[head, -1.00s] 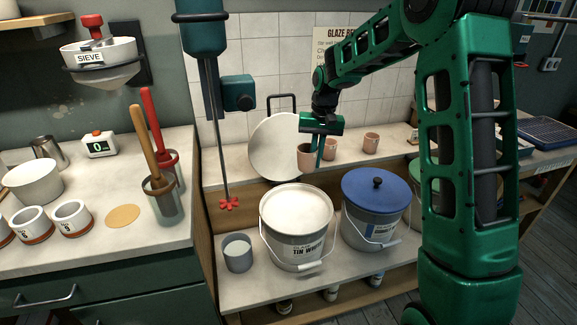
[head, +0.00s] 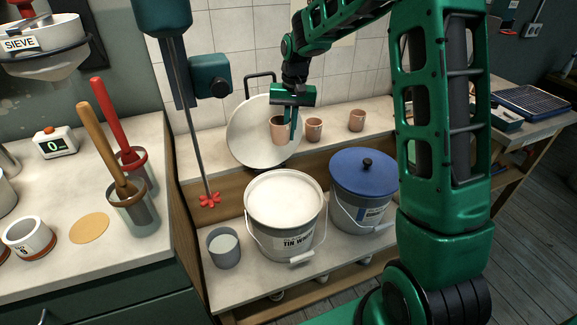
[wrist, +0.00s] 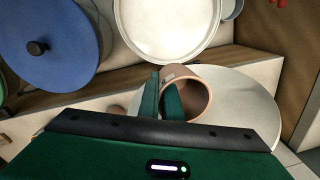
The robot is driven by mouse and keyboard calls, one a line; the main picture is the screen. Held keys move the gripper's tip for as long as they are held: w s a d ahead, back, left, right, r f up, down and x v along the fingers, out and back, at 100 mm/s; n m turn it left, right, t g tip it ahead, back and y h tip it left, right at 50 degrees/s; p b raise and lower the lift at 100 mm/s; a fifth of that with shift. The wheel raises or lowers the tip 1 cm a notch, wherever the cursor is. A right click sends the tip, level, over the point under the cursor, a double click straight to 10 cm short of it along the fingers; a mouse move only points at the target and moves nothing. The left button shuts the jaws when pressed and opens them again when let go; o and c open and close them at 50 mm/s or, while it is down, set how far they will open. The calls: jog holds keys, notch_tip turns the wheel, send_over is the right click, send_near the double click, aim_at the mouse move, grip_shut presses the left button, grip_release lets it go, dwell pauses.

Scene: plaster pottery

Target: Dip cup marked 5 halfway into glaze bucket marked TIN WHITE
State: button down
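My gripper (head: 293,128) is shut on a pinkish clay cup (head: 278,131), holding it in the air behind the glaze bucket. In the wrist view the cup (wrist: 208,80) shows its open mouth, with one finger inside the wall and one outside. A small pale mark shows on it, too small to read. The glaze bucket marked TIN WHITE (head: 290,242) stands on the low shelf, uncovered, filled with white near its rim. Its rim also shows in the wrist view (wrist: 127,47). The cup is apart from it, higher up.
A bucket with a blue lid (head: 364,172) stands right of the white one. A grey pot (head: 224,251) and a red-tipped mixer (head: 209,200) are to the left. A round pale disc (head: 246,128) and two more cups (head: 314,130) (head: 356,121) are on the back ledge.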

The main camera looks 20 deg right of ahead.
jog(key=s+a+f+m, duration=0.2)
jog(key=s+m, duration=0.2)
jog(key=s, duration=0.2)
jog(key=s+a+f+m, duration=0.2)
jog(key=s+m, duration=0.2)
jog(key=s, duration=0.2)
notch_tip(320, 180, down, 10)
jog(key=shift+a+f+t, duration=0.2)
jog(key=shift+f+t, duration=0.05)
jog(key=shift+t, duration=0.05)
dwell(0.6)
jog(key=shift+f, duration=2.5)
jog(key=shift+r, duration=0.15)
dwell(1.5)
notch_tip(320, 180, up, 7)
dwell(1.0)
